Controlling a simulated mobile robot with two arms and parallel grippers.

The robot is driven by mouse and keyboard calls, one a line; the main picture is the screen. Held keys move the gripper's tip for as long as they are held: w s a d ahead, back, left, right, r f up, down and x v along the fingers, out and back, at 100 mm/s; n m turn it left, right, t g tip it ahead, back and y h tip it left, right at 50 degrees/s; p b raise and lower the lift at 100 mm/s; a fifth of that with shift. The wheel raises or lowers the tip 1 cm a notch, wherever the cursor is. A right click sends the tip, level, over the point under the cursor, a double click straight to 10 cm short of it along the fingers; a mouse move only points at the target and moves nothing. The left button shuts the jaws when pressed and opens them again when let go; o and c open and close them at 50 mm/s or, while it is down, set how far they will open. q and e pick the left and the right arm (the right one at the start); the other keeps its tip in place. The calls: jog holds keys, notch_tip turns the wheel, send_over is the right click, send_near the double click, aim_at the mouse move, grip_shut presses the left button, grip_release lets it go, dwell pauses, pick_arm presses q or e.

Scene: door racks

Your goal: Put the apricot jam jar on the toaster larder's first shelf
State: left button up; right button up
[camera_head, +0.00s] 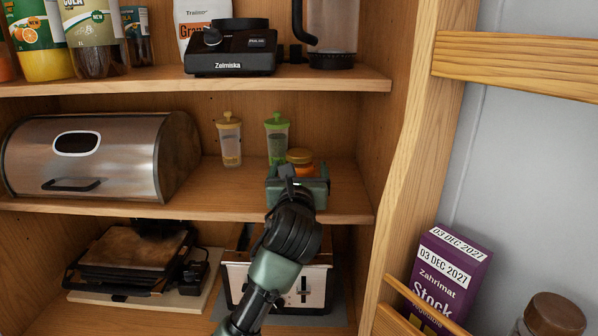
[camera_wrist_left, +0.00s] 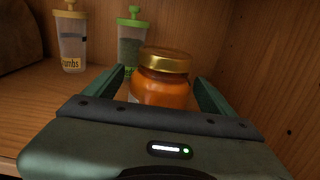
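The apricot jam jar (camera_wrist_left: 163,88), orange with a gold lid, stands upright at the right of the larder's middle shelf (camera_head: 225,194). It also shows behind my gripper in the head view (camera_head: 300,157). My left gripper (camera_wrist_left: 161,92) reaches over the shelf front with one finger on each side of the jar. The fingers are spread, with narrow gaps to the glass, so it looks open around the jar. The jar's lower part is hidden behind the gripper body. The toaster (camera_head: 318,283) is on the shelf below, partly covered by my left arm. My right gripper is not in view.
A green-lidded shaker (camera_head: 277,140) and a yellow-lidded shaker (camera_head: 230,140) stand left of the jar, towards the back. A steel bread bin (camera_head: 100,155) fills the shelf's left. The larder's side wall is close on the right.

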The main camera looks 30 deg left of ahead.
pick_arm(q)
jog(key=shift+r, duration=0.1)
jog(key=b+v, duration=0.2)
jog(key=v, duration=1)
jog(key=shift+w, duration=0.1)
